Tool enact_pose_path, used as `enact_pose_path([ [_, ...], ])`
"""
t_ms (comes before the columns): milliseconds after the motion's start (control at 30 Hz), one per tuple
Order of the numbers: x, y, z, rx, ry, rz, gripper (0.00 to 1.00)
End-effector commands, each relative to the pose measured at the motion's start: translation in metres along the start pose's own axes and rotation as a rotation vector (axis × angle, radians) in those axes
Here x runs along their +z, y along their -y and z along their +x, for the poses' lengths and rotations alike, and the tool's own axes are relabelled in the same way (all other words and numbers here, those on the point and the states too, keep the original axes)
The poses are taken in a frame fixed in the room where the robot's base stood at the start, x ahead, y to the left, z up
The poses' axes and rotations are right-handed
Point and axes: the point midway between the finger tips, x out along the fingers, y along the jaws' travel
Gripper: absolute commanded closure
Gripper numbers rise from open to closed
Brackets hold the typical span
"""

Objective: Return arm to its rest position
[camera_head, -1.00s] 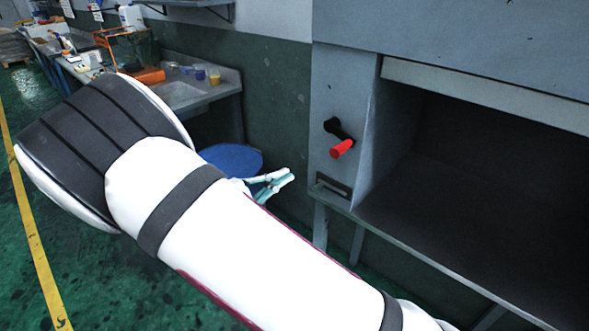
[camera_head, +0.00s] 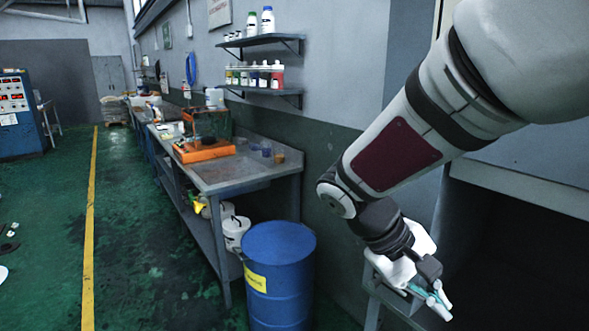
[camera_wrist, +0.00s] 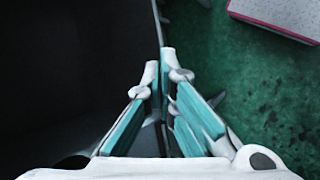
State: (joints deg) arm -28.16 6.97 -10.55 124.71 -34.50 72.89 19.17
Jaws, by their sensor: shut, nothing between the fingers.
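My arm comes in from the upper right of the head view and bends down to my gripper (camera_head: 437,300). My gripper is at the lower right, in front of the grey cabinet's dark opening (camera_head: 510,250). In the wrist view my gripper (camera_wrist: 167,62) points away with its teal-lined fingers shut and nothing between them. The cabinet's dark side (camera_wrist: 70,60) fills the left of the wrist view. The cabinet's red handle is not in view now; my arm covers part of the cabinet front.
A blue drum (camera_head: 279,275) stands left of my gripper. A workbench (camera_head: 225,172) with an orange device (camera_head: 205,150) runs along the wall, under bottle shelves (camera_head: 262,40). A pale box (camera_wrist: 285,14) shows in the wrist view.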

Motion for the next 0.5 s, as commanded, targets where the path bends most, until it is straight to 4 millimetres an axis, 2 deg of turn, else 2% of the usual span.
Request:
enact_pose_path([
  [33, 0.014, -0.003, -0.001, -0.06, -0.023, 0.028, 1.0],
  [200, 0.051, 0.0, -0.007, -0.243, -0.117, 0.101, 1.0],
  [500, 0.104, 0.015, -0.025, -0.481, -0.34, 0.249, 1.0],
])
